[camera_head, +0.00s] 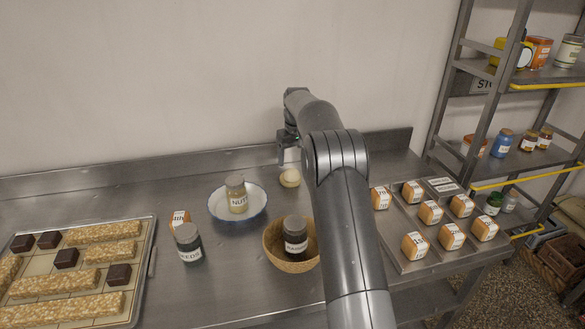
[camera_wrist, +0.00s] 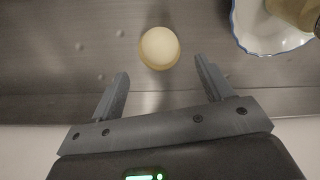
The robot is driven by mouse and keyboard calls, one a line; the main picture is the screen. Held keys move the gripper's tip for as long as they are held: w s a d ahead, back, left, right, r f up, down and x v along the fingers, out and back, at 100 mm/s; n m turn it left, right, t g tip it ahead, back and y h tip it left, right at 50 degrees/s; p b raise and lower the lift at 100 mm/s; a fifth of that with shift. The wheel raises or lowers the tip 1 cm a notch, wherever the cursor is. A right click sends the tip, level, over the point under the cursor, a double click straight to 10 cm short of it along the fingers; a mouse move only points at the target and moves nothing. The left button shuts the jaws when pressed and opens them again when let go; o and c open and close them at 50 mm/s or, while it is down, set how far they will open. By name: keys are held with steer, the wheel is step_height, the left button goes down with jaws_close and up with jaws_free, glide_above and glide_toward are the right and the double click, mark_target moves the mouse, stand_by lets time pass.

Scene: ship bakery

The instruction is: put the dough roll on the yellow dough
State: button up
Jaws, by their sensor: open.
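A small pale, round dough piece (camera_head: 290,178) lies on the steel counter near the wall, just right of the blue-rimmed plate. In the wrist view the round dough (camera_wrist: 159,46) has a pale top and a yellower lower edge. I cannot tell whether it is one piece or the dough roll stacked on the yellow dough. My gripper (camera_wrist: 161,72) is open and empty, with its fingers apart. The dough shows ahead of the gap between the fingertips. In the head view my gripper (camera_head: 288,155) is close above and beside the dough, partly hidden by my arm.
A blue-rimmed plate (camera_head: 257,213) holds a nuts jar (camera_head: 236,196). A wicker basket (camera_head: 270,255) holds a dark jar (camera_head: 295,236). A seeds jar (camera_head: 187,243) stands left. A bar tray (camera_head: 145,285) lies far left; several labelled loaves (camera_head: 415,246) sit right. The back wall is close.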

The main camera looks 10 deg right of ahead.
mark_target(294, 173)
steer(key=s+a+r, duration=0.2)
steer(key=s+r, duration=0.7)
steer(key=r, duration=0.5)
steer(key=s+a+r+m+t, duration=0.1)
steer(key=s+r, duration=0.2)
steer(key=s, duration=0.4)
steer(key=s+a+r+t, duration=0.1)
steer(key=s+r, duration=0.2)
steer(key=s, duration=0.4)
steer(key=s+f, duration=0.3)
steer(key=s, duration=0.6)
steer(key=s+a+f+m+t, duration=0.1)
steer(key=s+f, duration=0.1)
steer(key=s, duration=0.8)
steer(key=s+a+f+t, duration=0.1)
steer(key=s+f, duration=0.2)
steer(key=s, duration=0.6)
steer(key=shift+s+f+m, duration=0.25)
steer(key=shift+f+m, duration=0.05)
steer(key=shift+m, duration=0.1)
